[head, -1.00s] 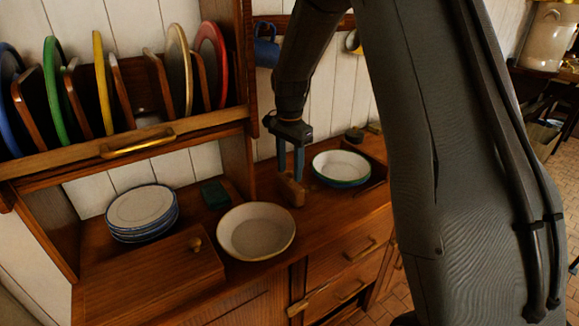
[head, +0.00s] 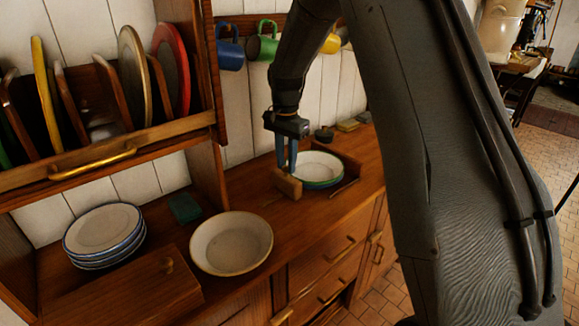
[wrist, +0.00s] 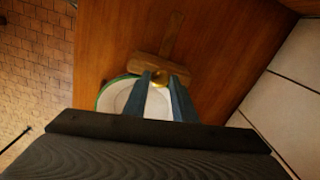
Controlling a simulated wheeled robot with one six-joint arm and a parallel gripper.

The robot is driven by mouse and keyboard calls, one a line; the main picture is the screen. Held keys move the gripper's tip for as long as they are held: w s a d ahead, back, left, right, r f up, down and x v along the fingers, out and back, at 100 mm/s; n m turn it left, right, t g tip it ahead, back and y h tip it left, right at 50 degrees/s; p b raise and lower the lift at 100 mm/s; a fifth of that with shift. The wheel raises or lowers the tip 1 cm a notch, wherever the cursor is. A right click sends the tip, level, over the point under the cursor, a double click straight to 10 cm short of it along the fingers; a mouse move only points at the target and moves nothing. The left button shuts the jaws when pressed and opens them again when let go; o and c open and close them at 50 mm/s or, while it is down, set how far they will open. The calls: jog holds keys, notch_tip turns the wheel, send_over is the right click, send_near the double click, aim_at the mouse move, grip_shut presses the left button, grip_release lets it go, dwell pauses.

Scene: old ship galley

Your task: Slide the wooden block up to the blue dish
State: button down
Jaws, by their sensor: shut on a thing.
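The wooden block (head: 288,186) stands on the wooden counter, at the left edge of a white dish (head: 319,165) with a green rim. In the head view the block overlaps the dish's rim; I cannot tell whether they touch. My gripper (head: 287,168) points down and is shut on the block from above. There the block (wrist: 146,65) looks like a crossbar with a stem, and the dish (wrist: 112,97) is partly hidden behind the fingers.
A cream bowl (head: 232,243) and a stack of blue-rimmed plates (head: 104,234) stand to the left. A small dark green object (head: 185,207) lies behind them. Mugs (head: 230,52) hang above.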

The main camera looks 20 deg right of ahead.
jog(key=shift+w+d, duration=0.25)
jog(key=shift+d, duration=0.15)
jog(key=c, duration=1.5)
grip_release()
jog(key=shift+o, duration=0.2)
jog(key=shift+r, duration=0.1)
jog(key=shift+r+b, duration=1.15)
jog(key=shift+r, duration=2.7)
jog(key=s+f+n, duration=0.3)
jog(key=s, duration=0.6)
jog(key=s+f+n, duration=0.4)
jog(key=s, duration=0.6)
jog(key=s+f+n+t, duration=0.1)
jog(key=s+f+n, duration=0.2)
jog(key=s, duration=0.7)
jog(key=shift+s+d+f, duration=0.15)
jog(key=shift+s+d, duration=0.05)
jog(key=shift+d, duration=0.1)
